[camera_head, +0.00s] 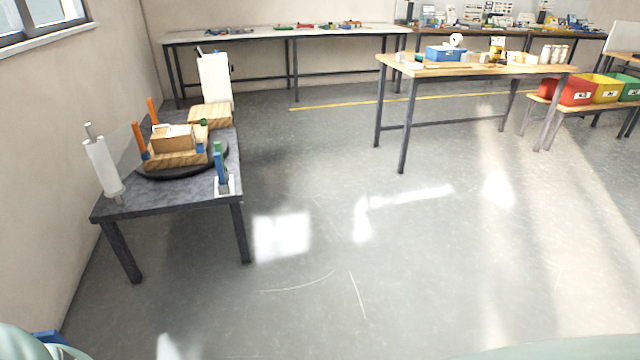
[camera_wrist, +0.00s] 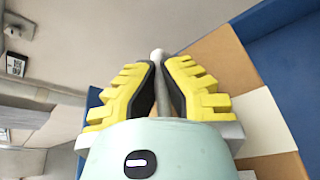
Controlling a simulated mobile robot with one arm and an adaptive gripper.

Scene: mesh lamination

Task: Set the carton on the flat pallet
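In the wrist view a brown carton (camera_wrist: 226,62) with a white band lies against blue surfaces at the right, partly cut off by the frame. My gripper (camera_wrist: 160,66) has yellow stepped fingers with dark pads. The fingers stand apart, beside the carton and not around it; a grey rod-like shape with a pale round end shows between them, and I cannot tell its distance. In the head view a small brown box (camera_head: 172,139) sits on a wooden stand on the dark table. A flat wooden piece (camera_head: 210,115) lies behind it; I cannot tell whether it is the pallet.
The dark table (camera_head: 180,194) at the left also holds a white roll (camera_head: 103,167), orange posts (camera_head: 138,139) and a blue-and-green bottle (camera_head: 219,168). A wooden bench (camera_head: 480,69) and coloured bins (camera_head: 568,91) stand at the right. The middle floor is clear.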

